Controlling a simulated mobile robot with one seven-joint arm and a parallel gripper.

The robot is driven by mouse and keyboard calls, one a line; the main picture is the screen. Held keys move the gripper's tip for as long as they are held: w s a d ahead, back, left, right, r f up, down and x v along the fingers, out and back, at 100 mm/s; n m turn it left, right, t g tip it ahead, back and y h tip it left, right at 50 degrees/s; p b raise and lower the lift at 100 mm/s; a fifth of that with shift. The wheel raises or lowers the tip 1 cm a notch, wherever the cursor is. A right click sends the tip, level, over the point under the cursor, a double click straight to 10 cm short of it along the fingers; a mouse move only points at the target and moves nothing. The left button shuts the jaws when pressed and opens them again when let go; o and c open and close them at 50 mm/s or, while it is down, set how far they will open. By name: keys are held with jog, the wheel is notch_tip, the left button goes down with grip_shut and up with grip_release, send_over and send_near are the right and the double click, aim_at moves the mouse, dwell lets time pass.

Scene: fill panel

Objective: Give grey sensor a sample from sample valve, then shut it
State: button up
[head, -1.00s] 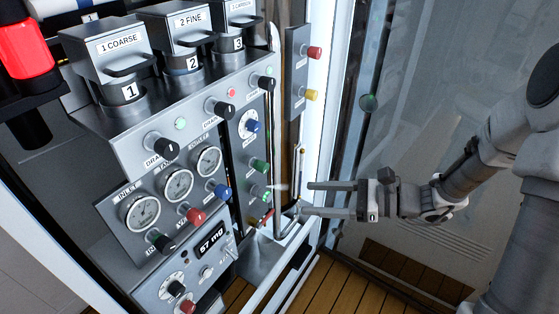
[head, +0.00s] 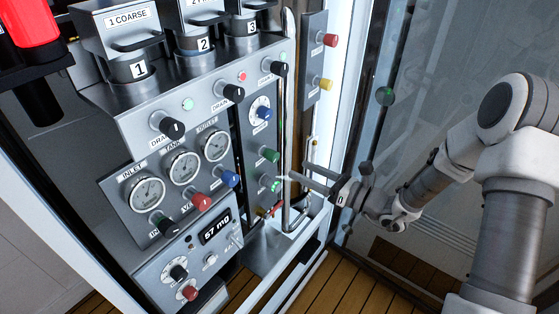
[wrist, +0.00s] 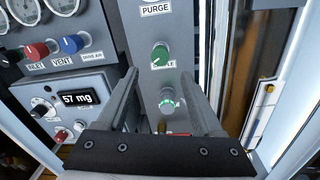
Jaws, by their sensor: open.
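The sample valve is a green knob (wrist: 160,54) on the grey panel, with a partly covered label under it. It also shows in the head view (head: 269,155). Just below it is a round grey fitting (wrist: 167,98) with a green lit ring, seen in the head view too (head: 276,185). I cannot tell for sure that this is the grey sensor. My gripper (head: 294,174) is open and empty, pointing at the panel. In the wrist view its fingers (wrist: 160,74) straddle the fitting, their tips just below the green knob. I see no clear contact.
A blue purge dial (head: 263,112) sits above the green knob. A vertical pipe (head: 288,120) runs close right of it. A red-handled part (head: 268,211) lies below. A display (head: 215,227) reads 57 mg. A glass door (head: 425,130) stands on the right.

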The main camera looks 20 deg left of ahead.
aim_at(276, 158)
jog(key=x, duration=0.8)
jog(key=shift+a, duration=0.1)
grip_shut()
